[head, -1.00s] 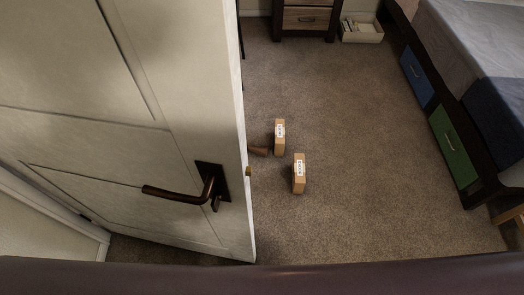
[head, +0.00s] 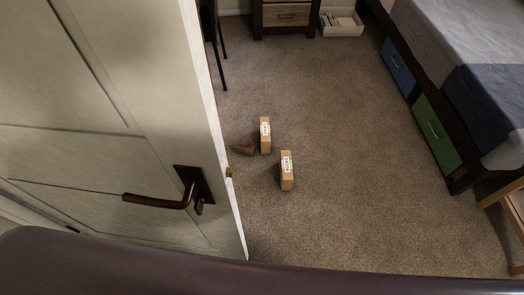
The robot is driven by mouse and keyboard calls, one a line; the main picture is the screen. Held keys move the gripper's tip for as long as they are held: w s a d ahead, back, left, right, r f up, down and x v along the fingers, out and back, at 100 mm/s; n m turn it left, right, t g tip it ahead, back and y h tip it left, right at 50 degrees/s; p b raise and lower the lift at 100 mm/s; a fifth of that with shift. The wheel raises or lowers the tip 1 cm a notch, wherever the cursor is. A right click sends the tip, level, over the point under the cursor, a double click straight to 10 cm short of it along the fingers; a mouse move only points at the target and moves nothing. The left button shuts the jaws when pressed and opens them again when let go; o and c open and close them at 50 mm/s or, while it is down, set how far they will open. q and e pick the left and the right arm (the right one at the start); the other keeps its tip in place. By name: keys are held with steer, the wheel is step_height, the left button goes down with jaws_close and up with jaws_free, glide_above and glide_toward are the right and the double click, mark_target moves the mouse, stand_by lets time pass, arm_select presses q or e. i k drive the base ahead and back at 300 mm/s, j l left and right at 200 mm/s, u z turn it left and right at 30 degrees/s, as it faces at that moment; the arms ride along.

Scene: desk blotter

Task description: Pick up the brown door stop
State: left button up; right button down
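In the head view, the brown door stop (head: 243,149) lies on the carpet just past the edge of the open door. It is small and brown, and its exact shape is hard to tell. It is close to the left side of a small upright cardboard box (head: 265,136); I cannot tell if they touch. A second cardboard box (head: 287,171) stands nearer and to the right. Neither of my grippers is in view.
A white door (head: 120,130) with a dark handle (head: 160,201) fills the left side. A bed with blue and green drawers (head: 437,132) stands at the right. A nightstand (head: 287,16) and a white bin (head: 341,26) stand at the back. Carpet (head: 360,200) between is clear.

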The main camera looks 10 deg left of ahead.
mark_target(248, 151)
steer(key=i+l+z, duration=0.1)
steer(key=l, duration=0.35)
steer(key=i+l+z, duration=0.15)
steer(key=l, duration=0.3)
steer(key=i+l+z, duration=0.1)
steer(key=i+l, duration=0.25)
steer(key=i+l+z, duration=0.1)
steer(key=l, duration=0.4)
steer(key=i+l+u, duration=0.15)
steer(key=i, duration=0.4)
steer(key=i+l+u, duration=0.15)
steer(key=i, duration=0.35)
steer(key=i+l+u, duration=0.15)
steer(key=i+l, duration=0.25)
steer(key=i+u, duration=0.3)
steer(key=i, duration=0.25)
steer(key=i+u, duration=0.3)
steer(key=i, duration=0.2)
steer(key=i+l+u, duration=0.3)
steer(key=i, duration=0.25)
steer(key=i+l+u, duration=0.3)
steer(key=i, duration=0.2)
steer(key=j, duration=0.1)
